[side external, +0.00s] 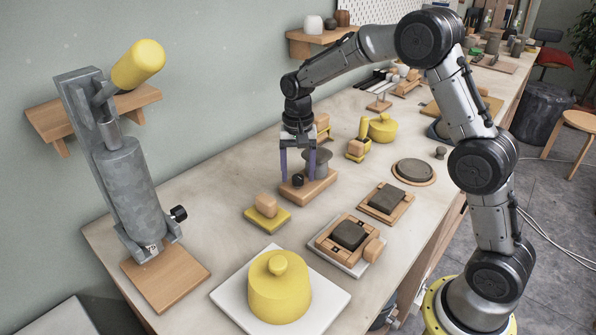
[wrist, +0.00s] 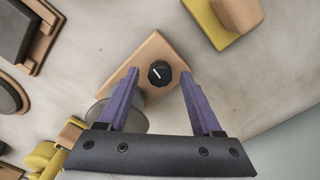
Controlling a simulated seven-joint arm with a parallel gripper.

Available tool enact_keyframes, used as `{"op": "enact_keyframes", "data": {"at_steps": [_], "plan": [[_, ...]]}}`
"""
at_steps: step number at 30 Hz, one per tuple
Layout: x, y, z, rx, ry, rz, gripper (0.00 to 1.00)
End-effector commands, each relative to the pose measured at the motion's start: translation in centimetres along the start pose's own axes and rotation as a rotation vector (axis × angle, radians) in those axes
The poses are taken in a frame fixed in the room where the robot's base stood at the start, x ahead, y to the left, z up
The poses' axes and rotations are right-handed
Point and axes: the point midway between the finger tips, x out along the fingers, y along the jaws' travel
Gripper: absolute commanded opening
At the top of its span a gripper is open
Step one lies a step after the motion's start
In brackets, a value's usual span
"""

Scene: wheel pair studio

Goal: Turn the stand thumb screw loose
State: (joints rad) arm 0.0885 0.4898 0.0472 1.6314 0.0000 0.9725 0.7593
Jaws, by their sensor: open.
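The stand is a wooden block (side external: 318,189) with a grey round-topped post (side external: 318,160), on the bench below my gripper. Its thumb screw is a small black knob (side external: 297,180) on the block. In the wrist view the black knob (wrist: 160,73) shows a white mark, and the wooden block (wrist: 163,50) lies around it. My gripper (side external: 298,176) points down with its two purple fingers apart. In the wrist view the gripper (wrist: 159,76) has one finger on each side of the knob; I cannot tell whether either touches it. The post (wrist: 103,113) is partly hidden behind the left finger.
A yellow block with a wooden grip (side external: 267,210) lies in front of the stand. Wooden trays with dark pads (side external: 387,199) and a round dark disc (side external: 414,171) lie to the right. A grey upright device (side external: 133,180) with its own black knob (side external: 179,213) stands at left.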

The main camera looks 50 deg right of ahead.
Motion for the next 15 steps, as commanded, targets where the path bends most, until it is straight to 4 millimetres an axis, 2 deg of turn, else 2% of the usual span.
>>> {"op": "enact_keyframes", "data": {"at_steps": [2, 13, 15], "plan": [[-0.01, 0.01, 0.01, 0.000, 0.000, 0.000, 0.67], [-0.04, 0.01, 0.01, 0.000, 0.000, 0.001, 0.00], [-0.05, 0.01, 0.01, 0.000, 0.000, 0.001, 0.00]]}}
